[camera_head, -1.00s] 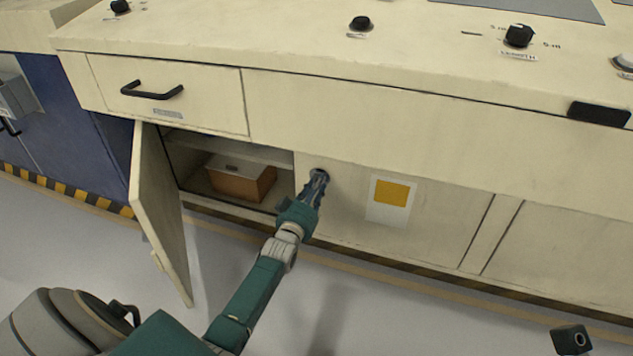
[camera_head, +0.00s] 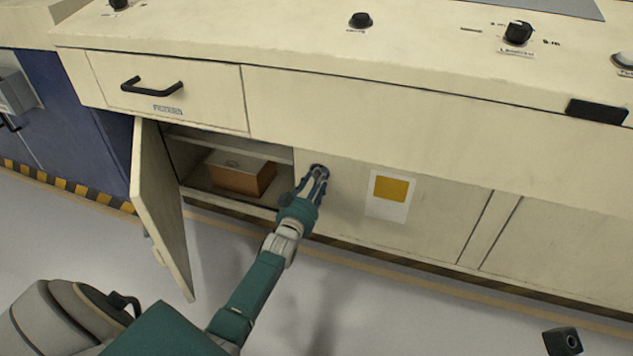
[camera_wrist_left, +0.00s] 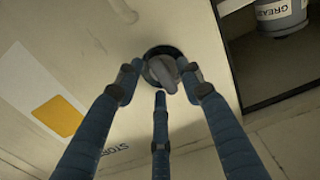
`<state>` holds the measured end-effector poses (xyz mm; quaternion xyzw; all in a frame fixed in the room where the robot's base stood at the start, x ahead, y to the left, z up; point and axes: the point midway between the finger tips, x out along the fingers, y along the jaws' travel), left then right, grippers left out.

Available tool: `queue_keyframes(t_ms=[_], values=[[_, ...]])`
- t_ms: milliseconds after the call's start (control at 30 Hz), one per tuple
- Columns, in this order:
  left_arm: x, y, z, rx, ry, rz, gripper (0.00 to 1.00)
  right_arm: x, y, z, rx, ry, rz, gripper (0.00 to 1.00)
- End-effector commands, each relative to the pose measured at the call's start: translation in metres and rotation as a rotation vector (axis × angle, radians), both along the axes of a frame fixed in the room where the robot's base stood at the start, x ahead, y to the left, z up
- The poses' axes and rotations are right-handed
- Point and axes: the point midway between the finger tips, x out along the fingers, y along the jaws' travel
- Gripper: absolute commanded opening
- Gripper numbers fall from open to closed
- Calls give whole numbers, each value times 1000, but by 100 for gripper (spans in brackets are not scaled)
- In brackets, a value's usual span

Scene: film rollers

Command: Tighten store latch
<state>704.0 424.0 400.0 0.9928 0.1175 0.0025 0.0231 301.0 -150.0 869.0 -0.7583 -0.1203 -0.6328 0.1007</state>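The store latch (camera_head: 318,170) is a round dark knob on the pale cabinet front, just right of the open compartment. In the left wrist view its grey turning grip (camera_wrist_left: 163,72) sits in a dark round base. My left gripper (camera_head: 316,178) is at the latch, its blue fingers spread around it. In the left wrist view the three fingertips (camera_wrist_left: 161,78) surround the grip with small gaps showing, so the gripper looks open. Whether any fingertip touches the latch is unclear. Part of "STORE" lettering (camera_wrist_left: 114,148) shows beside a finger. My right gripper is out of view.
A cabinet door (camera_head: 163,210) stands open at the left. A brown box (camera_head: 241,177) is inside the compartment, and a grease can (camera_wrist_left: 281,16) shows in the wrist view. A drawer (camera_head: 165,90) with a black handle is above. A yellow-and-white label (camera_head: 389,194) is to the right.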

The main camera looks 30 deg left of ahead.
Motion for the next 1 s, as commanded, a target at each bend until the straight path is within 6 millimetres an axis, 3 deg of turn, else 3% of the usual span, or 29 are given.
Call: queue_keyframes(t_ms=[367, 800, 1000], values=[[-7, -2, -1, -1, 0, 0, 40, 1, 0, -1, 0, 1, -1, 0], [-89, -22, -1, -1, 1, 0, 40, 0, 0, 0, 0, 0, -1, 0], [-112, -27, -1, -1, 1, 0, 40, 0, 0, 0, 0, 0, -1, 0]])
